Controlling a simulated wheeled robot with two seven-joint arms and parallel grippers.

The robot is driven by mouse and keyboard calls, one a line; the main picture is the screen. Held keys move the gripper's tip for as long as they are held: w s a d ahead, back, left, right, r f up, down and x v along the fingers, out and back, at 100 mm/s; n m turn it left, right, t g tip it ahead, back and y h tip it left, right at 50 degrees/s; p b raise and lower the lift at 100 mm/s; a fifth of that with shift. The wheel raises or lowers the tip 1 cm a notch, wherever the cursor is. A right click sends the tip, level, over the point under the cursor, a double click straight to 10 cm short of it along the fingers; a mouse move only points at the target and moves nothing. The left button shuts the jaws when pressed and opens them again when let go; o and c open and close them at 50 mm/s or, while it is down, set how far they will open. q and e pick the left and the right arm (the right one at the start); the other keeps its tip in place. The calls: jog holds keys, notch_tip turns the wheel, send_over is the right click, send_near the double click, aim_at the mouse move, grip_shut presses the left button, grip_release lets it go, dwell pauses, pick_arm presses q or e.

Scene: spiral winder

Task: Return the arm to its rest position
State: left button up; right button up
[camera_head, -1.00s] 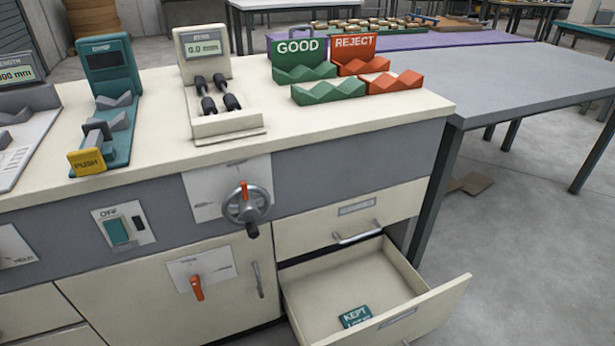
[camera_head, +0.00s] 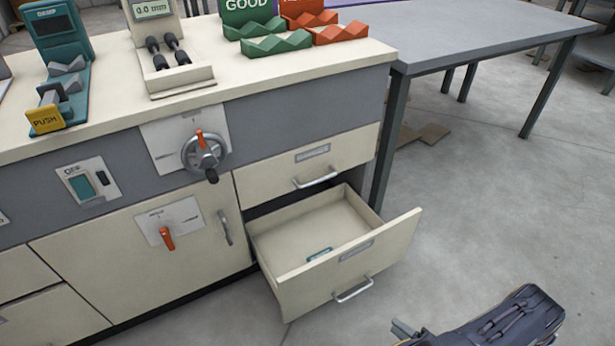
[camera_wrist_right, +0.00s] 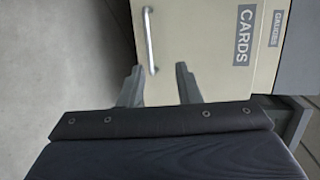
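My right gripper (camera_head: 404,330) shows at the bottom right of the head view, at the end of a dark forearm, out in front of the open lower drawer (camera_head: 365,268). In the right wrist view its two grey fingers (camera_wrist_right: 159,88) stand apart with nothing between them. The drawer front, labelled CARDS, fills the view beyond them, and its silver handle (camera_wrist_right: 149,40) appears apart from the fingers. My left gripper is in neither view.
The open drawer juts out from the cream cabinet and holds a small green card (camera_head: 319,254). The closed upper drawer (camera_head: 310,165) is above it. A grey table (camera_head: 470,35) stands at the right. The floor (camera_head: 500,200) between is clear.

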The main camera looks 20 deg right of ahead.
jog(key=w+r+n+g+y, duration=0.25)
jog(key=w+r, duration=0.25)
jog(key=r, duration=0.3)
jog(key=w+r+n+g+y, duration=0.2)
jog(key=w+r+n+y, duration=0.1)
jog(key=w+r, duration=0.3)
jog(key=w+a+r+n+g+y, duration=0.1)
jog(key=a+r+n+g, duration=0.2)
jog(key=r, duration=0.4)
jog(key=w+a+r+n+g, duration=0.1)
jog(key=a+r+g, duration=0.1)
jog(key=a+r, duration=0.45)
jog(key=s+a+r+n+h, duration=0.2)
jog(key=s+a+r+h, duration=0.3)
jog(key=r, duration=0.4)
jog(key=s+a+r+n+h, duration=0.2)
jog(key=s+a+r, duration=0.5)
jog(key=r, duration=0.2)
notch_tip(320, 180, up, 30)
jog(key=p, duration=2.9)
jog(key=shift+s+f+p, duration=0.2)
jog(key=shift+f+p, duration=0.05)
jog(key=shift+p, duration=0.05)
